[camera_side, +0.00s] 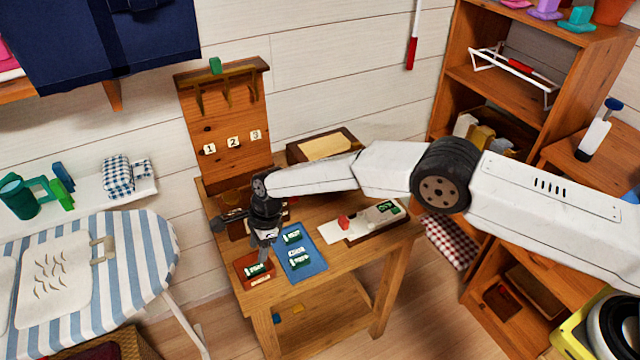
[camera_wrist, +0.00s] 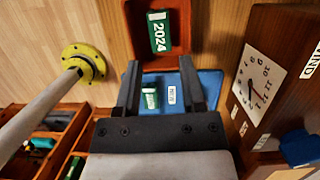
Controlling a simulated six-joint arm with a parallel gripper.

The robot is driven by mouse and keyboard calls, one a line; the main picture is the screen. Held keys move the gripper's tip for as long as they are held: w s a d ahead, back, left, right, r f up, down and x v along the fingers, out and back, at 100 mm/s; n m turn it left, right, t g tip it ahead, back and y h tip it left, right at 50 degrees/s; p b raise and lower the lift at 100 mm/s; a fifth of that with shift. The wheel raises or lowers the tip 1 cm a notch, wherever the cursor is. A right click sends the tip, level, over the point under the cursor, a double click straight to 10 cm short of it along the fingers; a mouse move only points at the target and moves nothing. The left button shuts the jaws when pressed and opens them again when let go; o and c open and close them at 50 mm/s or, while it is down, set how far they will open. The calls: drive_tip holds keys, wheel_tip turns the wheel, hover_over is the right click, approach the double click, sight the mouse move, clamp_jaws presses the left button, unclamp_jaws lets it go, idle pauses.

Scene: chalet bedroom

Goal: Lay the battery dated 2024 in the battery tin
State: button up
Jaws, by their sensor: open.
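The battery dated 2024 (camera_wrist: 159,32) is green with a white label and lies in the red battery tin (camera_wrist: 187,25). In the side view the tin (camera_side: 246,283) stands at the table's front left corner, with the battery (camera_side: 254,269) inside. My gripper (camera_side: 265,246) is above the tin's back edge. In the wrist view my gripper (camera_wrist: 160,66) is open and empty, its fingers apart and short of the battery. Other green batteries lie on the blue mat (camera_side: 290,273) beside the tin; one battery (camera_wrist: 150,98) shows between the fingers, next to a white label.
A long box with a red piece (camera_side: 344,221) and a clock face (camera_wrist: 258,82) stand right of the mat in their views. A wooden board (camera_side: 226,125) with hooks and numbers rises behind. A striped ironing board (camera_side: 140,245) is at the left.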

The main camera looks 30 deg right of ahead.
drive_tip(key=v, duration=0.6)
idle(0.6)
drive_tip(key=shift+r, duration=0.1)
drive_tip(key=s+d+r+n+t+h, duration=0.1)
drive_tip(key=s+d+r+n, duration=0.2)
drive_tip(key=d, duration=0.4)
drive_tip(key=s+d+r+n, duration=0.1)
drive_tip(key=d+r+n, duration=0.2)
drive_tip(key=d+r, duration=0.3)
drive_tip(key=s+d+r+n+t+h, duration=0.1)
drive_tip(key=s+d+r+n, duration=0.15)
drive_tip(key=d, duration=0.55)
drive_tip(key=s+d+r+n, duration=0.1)
drive_tip(key=s+d+n, duration=0.3)
drive_tip(key=s, duration=0.5)
drive_tip(key=s+d+r+n+h, duration=0.1)
drive_tip(key=s+d+n, duration=0.4)
drive_tip(key=s+d, duration=0.4)
drive_tip(key=shift+s+r+t, duration=0.15)
drive_tip(key=shift+s+t, duration=0.25)
